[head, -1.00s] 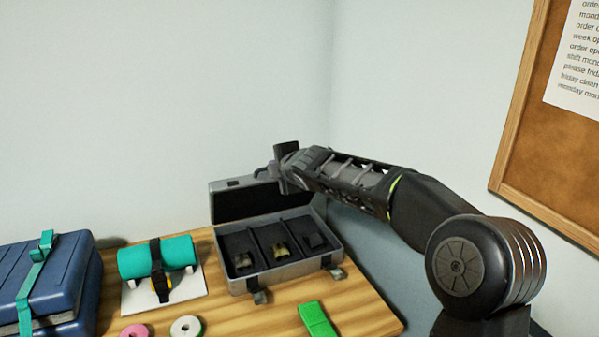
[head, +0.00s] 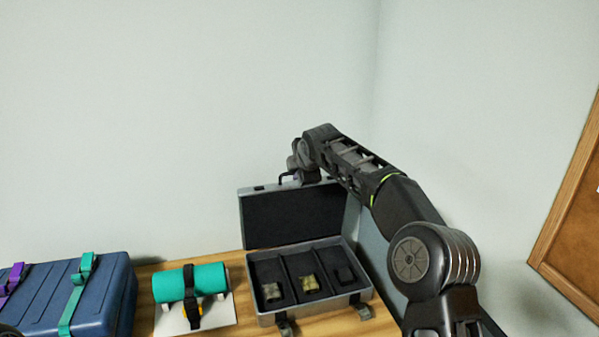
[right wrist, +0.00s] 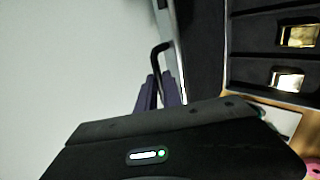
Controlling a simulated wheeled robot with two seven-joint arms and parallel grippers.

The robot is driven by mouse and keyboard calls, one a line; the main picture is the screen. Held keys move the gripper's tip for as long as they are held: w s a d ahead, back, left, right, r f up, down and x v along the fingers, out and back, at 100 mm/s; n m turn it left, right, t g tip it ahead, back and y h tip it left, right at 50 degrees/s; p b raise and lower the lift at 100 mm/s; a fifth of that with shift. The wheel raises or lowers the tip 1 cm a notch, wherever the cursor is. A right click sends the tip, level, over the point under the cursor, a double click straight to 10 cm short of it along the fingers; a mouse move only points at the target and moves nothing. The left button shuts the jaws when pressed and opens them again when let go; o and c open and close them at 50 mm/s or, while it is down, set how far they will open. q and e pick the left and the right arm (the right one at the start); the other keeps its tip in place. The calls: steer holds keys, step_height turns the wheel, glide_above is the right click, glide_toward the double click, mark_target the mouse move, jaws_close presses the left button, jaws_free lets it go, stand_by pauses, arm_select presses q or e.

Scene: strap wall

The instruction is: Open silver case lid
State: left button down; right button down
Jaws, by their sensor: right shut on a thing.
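The silver case (head: 358,296) sits on the wooden table with its lid (head: 290,219) raised, standing roughly upright at the back edge. The lid's dark lining faces me. The tray below is open, with dark foam compartments and small metallic pieces. My right gripper (right wrist: 160,92) is at the lid's top edge, shut on the lid's black handle (right wrist: 157,55); its fingertips are mostly hidden behind my arm in the head view. My left gripper is not in view.
A blue case (head: 108,290) with teal and purple straps stands at the left. A teal roll (head: 208,280) strapped to a white stand sits between the cases. A plain wall rises behind the table. A corkboard (head: 575,225) hangs at the right.

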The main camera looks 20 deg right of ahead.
steer(key=shift+w+d+r, duration=0.1)
steer(key=shift+w+r, duration=0.25)
steer(key=shift+w, duration=0.05)
steer(key=shift+r, duration=0.1)
steer(key=c, duration=1.6)
jaws_free()
steer(key=shift+s, duration=0.1)
steer(key=shift+o, duration=0.4)
steer(key=shift+f, duration=0.2)
steer(key=shift+s+r, duration=0.2)
steer(key=b+v, duration=0.3)
steer(key=v, duration=0.4)
steer(key=shift+r, duration=0.2)
